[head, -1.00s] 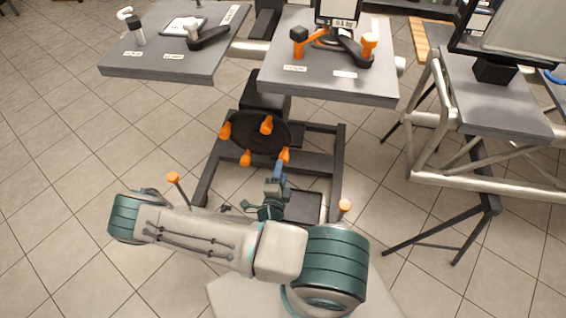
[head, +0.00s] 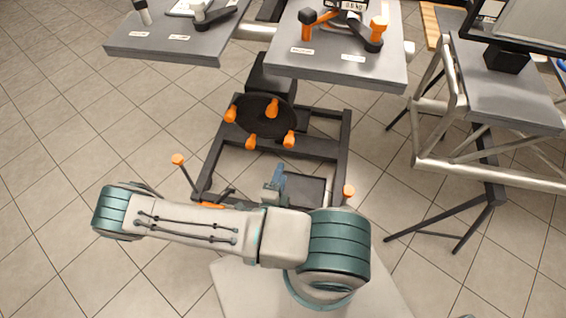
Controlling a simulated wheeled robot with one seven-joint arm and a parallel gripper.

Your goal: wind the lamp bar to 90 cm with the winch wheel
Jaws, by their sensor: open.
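The winch wheel (head: 262,117) is a dark disc with several orange knobs around its rim. It sits low on a black frame below the middle table. My gripper (head: 278,174) is just below the wheel in the picture, apart from its lower right knob (head: 289,140). Its blue fingers are small here and stand open, with nothing seen between them. The lamp bar is not in view. A small display (head: 352,4) on the middle table is cut off at the top edge, and I cannot read its figures surely.
The middle table (head: 335,68) carries orange-and-black levers (head: 379,28). A left table (head: 165,45) holds another lever. Black frame posts with orange tips (head: 178,160) (head: 349,191) stand either side of my gripper. A metal truss (head: 430,135) stands right. The floor at left is clear.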

